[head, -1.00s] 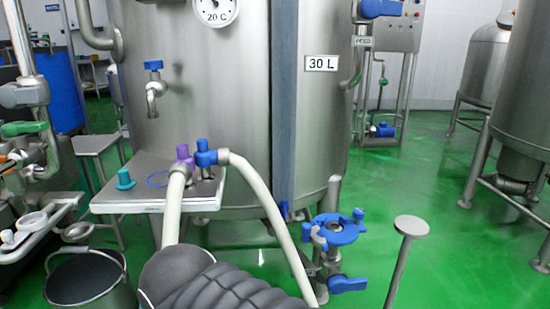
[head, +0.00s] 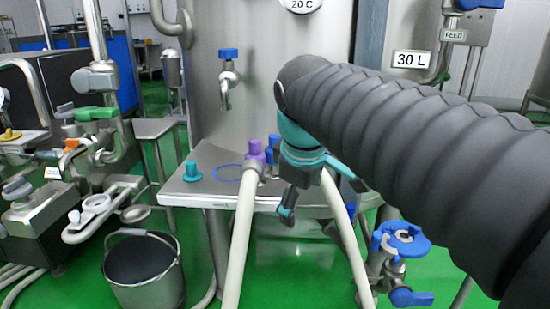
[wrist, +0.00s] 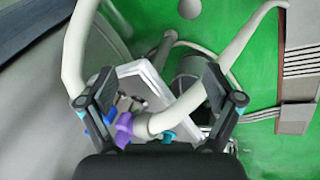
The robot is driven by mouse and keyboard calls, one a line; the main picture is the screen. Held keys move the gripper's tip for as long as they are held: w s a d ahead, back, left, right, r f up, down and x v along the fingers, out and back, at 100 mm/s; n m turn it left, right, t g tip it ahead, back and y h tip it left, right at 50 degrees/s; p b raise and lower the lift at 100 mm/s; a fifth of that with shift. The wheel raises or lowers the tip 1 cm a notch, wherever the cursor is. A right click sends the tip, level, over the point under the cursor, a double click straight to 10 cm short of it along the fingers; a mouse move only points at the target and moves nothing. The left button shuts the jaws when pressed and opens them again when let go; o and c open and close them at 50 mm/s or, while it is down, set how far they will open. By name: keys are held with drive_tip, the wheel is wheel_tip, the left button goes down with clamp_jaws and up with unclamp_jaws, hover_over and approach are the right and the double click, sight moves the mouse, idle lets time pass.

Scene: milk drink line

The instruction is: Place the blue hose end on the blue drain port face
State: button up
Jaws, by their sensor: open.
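The blue hose end (head: 273,147) stands on the steel shelf, mostly hidden behind my arm; its pale hose (head: 345,230) hangs down to the right. In the wrist view a pale hose (wrist: 74,50) passes behind the left finger, with blue showing beside it. The blue drain port face (head: 402,240) is at lower right, on a steel pipe with a blue-handled valve, clear of my gripper. My gripper (head: 287,208) is open in front of the shelf, close to the hose ends. Its spread fingers (wrist: 158,78) show in the wrist view; whether they touch a hose is unclear.
A purple hose end (head: 254,151) stands just left of the blue one, its hose (head: 241,235) hanging in front. A teal cap (head: 192,171) sits on the shelf (head: 205,198). A bucket (head: 145,272) stands on the floor at left. The tank rises behind.

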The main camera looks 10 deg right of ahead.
sight(275, 138)
drive_tip(key=w+a+r+n+g+h+p, duration=0.1)
drive_tip(key=w+a+r+n+h, duration=0.1)
drive_tip(key=w+r+n, duration=0.55)
drive_tip(key=w+a+r+n+g+h, duration=0.15)
drive_tip(key=w+r+n, duration=0.35)
drive_tip(key=w, duration=0.5)
drive_tip(key=shift+y, duration=0.35)
drive_tip(key=x, duration=0.2)
drive_tip(key=b+x, duration=0.1)
drive_tip(key=x, duration=0.4)
drive_tip(key=shift+s, duration=0.3)
drive_tip(key=shift+w+b+x, duration=0.15)
drive_tip(key=shift+b+x, duration=0.35)
drive_tip(key=shift+x, duration=1)
drive_tip(key=shift+w+b+x, duration=0.1)
drive_tip(key=shift+b+x, duration=0.4)
drive_tip(key=shift+x, duration=1)
clamp_jaws()
